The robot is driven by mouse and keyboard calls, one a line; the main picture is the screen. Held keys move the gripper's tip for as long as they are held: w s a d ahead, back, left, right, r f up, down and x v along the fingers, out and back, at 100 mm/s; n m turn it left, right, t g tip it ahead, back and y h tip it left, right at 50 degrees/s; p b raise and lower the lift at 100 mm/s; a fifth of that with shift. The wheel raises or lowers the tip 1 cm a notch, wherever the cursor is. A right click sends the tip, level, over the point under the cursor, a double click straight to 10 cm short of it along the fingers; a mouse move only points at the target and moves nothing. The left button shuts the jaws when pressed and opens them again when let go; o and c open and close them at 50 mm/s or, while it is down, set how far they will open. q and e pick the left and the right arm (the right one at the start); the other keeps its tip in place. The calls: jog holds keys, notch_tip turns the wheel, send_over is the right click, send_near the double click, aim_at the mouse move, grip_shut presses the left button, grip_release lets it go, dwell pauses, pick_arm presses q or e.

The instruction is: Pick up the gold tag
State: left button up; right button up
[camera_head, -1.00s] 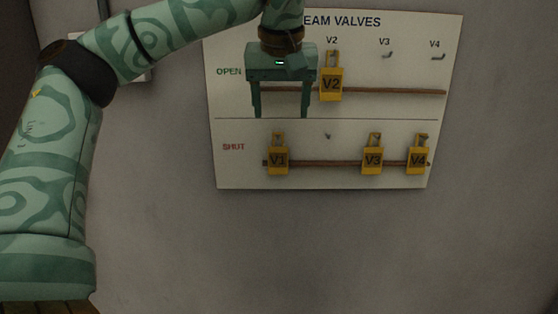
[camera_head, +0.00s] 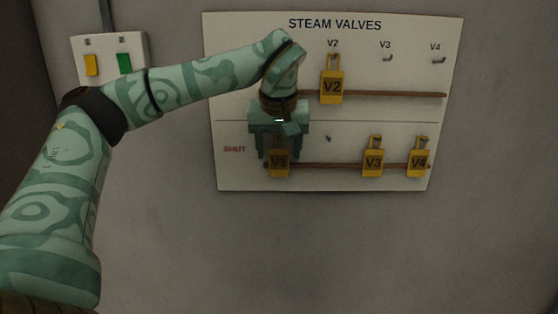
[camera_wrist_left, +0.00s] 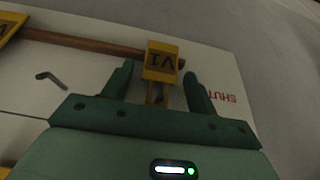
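Several gold tags hang on the steam valves board. The V1 tag (camera_head: 279,164) hangs at the left end of the SHUT row and also shows in the left wrist view (camera_wrist_left: 161,62). My left gripper (camera_head: 277,152) is open, with its fingers on either side of the V1 tag. In the left wrist view the left gripper (camera_wrist_left: 158,84) has gaps between each finger and the tag. The V2 tag (camera_head: 332,87) hangs in the upper row. The V3 tag (camera_head: 373,163) and V4 tag (camera_head: 418,163) hang in the SHUT row. My right gripper is not in view.
A brown rail (camera_head: 325,165) runs behind the lower tags, and another rail (camera_head: 400,94) crosses the upper row. Bare hooks for V3 (camera_head: 387,58) and V4 (camera_head: 438,60) stick out above. A small panel (camera_head: 107,43) with yellow and green patches is at upper left.

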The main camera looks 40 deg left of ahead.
pick_arm(q)
jog(key=c, duration=0.7)
jog(key=shift+c, duration=0.2)
jog(key=shift+s+d+r, duration=0.25)
jog(key=shift+r, duration=0.15)
jog(key=s+d+r+b, duration=0.2)
jog(key=s+d+r, duration=0.5)
jog(key=s, duration=0.3)
jog(key=shift+d, duration=0.75)
